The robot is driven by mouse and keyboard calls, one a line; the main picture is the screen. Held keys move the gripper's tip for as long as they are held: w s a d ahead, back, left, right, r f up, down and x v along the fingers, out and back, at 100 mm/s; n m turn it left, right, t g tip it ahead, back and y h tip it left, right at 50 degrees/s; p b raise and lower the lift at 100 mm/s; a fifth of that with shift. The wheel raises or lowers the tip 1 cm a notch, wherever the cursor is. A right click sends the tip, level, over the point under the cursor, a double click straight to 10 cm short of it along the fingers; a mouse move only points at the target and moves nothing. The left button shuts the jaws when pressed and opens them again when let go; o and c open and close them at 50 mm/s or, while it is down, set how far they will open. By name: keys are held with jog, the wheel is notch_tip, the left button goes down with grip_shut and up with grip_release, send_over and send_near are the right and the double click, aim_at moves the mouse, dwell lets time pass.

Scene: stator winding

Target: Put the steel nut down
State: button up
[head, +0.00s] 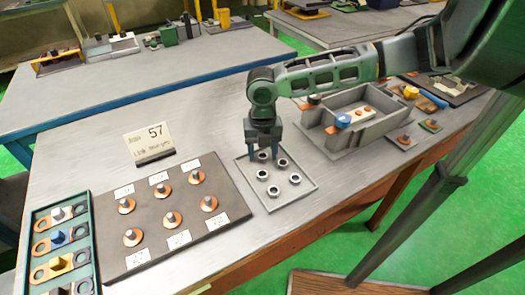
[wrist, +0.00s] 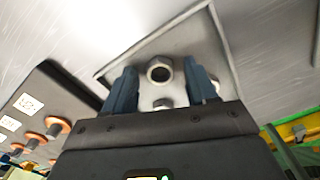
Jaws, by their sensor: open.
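Several steel nuts lie in a shallow grey tray (head: 306,201) on the table, among them a right-hand nut (head: 295,178) and a front nut (head: 273,191). My gripper (head: 263,156) points down over the tray's back left part. In the wrist view my gripper (wrist: 160,68) is open, its two blue fingers apart on either side of one steel nut (wrist: 159,70). That nut appears to rest on the tray floor, with a gap to each finger. Another nut (wrist: 163,103) shows nearer the gripper's body and is partly hidden by it.
Left of the tray is a dark board (head: 167,222) with several copper-ringed posts and number labels. A green rack (head: 92,248) stands farther left, and a sign (head: 149,142) behind. A grey open box (head: 368,128) stands to the right. The table behind the tray is clear.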

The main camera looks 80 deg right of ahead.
notch_tip(320, 180, up, 12)
dwell(0.5)
jog(key=shift+r, duration=0.1)
